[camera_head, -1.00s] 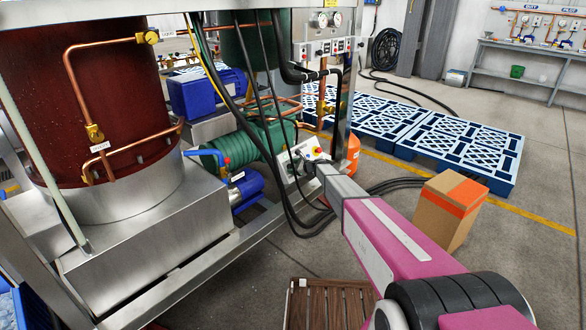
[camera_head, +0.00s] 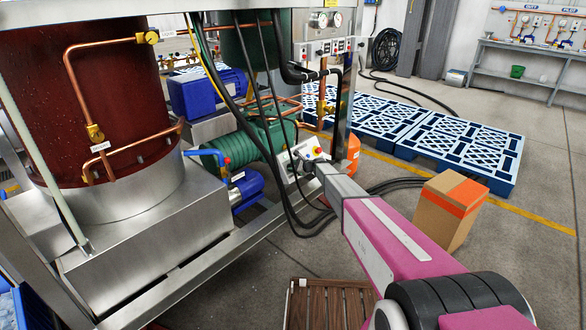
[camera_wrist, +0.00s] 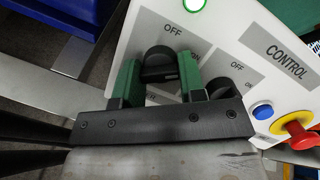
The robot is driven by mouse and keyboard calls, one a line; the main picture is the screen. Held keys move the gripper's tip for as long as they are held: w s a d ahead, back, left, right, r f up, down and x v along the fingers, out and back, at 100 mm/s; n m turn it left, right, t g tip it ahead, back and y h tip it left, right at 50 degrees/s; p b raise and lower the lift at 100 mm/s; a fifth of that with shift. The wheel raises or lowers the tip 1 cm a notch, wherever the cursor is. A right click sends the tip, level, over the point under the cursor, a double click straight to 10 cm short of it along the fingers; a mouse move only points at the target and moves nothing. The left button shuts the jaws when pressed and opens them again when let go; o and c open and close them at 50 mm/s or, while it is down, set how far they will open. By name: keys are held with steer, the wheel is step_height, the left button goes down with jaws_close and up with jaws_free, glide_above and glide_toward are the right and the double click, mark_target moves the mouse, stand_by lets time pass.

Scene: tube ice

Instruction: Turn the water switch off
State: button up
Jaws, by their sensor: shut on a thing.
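A white control box (camera_wrist: 215,50) labelled CONTROL fills the wrist view and also shows in the head view (camera_head: 303,153). A black rotary knob (camera_wrist: 158,62) sits on it under an OFF label. An ON label beside it is partly covered by my gripper. My gripper (camera_wrist: 158,70), with green fingers, is shut on this knob, one finger on each side. A second black knob (camera_wrist: 222,84) with OFF and ON labels is to the right, partly hidden. I cannot read which knob is named water. In the head view my gripper (camera_head: 313,168) reaches the box's front.
A blue button (camera_wrist: 263,111) and a red-on-yellow stop button (camera_wrist: 297,130) are close to the right of my gripper. A green light (camera_wrist: 194,4) is above. Black cables (camera_head: 280,190) hang beside the box. A cardboard box (camera_head: 447,210) stands on the floor to the right.

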steer(key=n, duration=0.2)
steer(key=n+g, duration=0.1)
steer(key=n, duration=0.2)
steer(key=shift+n+g, duration=0.3)
steer(key=n+g+h, duration=0.1)
steer(key=n, duration=0.4)
steer(key=shift+r+n, duration=0.1)
steer(key=shift+n, duration=0.2)
steer(key=o, duration=0.9)
steer(key=shift+o, duration=0.2)
steer(key=shift+d+r, duration=0.1)
steer(key=v, duration=1)
steer(key=shift+d, duration=0.2)
steer(key=shift+s+r, duration=0.1)
steer(key=shift+r, duration=0.05)
